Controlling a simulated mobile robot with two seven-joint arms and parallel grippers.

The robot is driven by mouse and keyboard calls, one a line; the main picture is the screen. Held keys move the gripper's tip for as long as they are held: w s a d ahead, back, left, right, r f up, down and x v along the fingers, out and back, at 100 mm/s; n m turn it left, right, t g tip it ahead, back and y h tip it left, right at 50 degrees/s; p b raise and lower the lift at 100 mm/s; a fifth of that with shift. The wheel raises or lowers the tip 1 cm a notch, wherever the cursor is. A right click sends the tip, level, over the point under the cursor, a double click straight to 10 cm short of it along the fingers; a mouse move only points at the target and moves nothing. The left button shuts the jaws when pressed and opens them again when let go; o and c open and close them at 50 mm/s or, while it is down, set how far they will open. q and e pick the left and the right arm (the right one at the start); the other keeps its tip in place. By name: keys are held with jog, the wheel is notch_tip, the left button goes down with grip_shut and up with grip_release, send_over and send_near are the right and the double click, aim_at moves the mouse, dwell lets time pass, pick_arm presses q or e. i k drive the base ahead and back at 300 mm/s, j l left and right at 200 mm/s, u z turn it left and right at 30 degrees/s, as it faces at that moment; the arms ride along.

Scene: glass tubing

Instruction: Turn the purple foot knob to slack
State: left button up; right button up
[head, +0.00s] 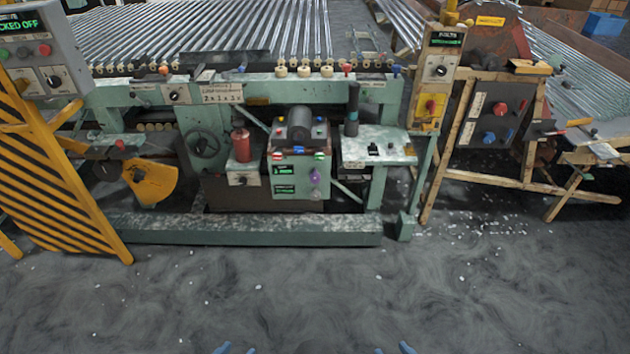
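The purple knob (315,176) is on the front of a green control box (297,172) at the middle of the machine. It sits to the right of two small green-lit displays, with a pale round knob below it. The knob's pointer setting is too small to read. My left gripper (236,349) and my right gripper (392,349) show only as blue fingertips at the bottom edge. Each pair of tips is apart with nothing seen between them. Both are far from the knob, on the near side of the open floor.
A green base beam (240,230) runs along the floor before the machine. A yellow striped guard (60,180) stands at left and a yellow switch post (434,80) at right. A wooden stand (497,110) is farther right. The grey floor in front is clear except for small shards.

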aim_at(315, 178)
jog(key=i+l, duration=0.1)
jog(key=l, duration=0.3)
jog(key=i+l, duration=0.15)
jog(key=l, duration=0.2)
jog(key=i+l+u, duration=0.1)
jog(key=l, duration=0.3)
jog(key=i+l, duration=0.1)
jog(key=l, duration=0.3)
jog(key=i+l, duration=0.25)
jog(key=i, duration=0.2)
jog(key=i+l, duration=0.3)
jog(key=i, duration=0.2)
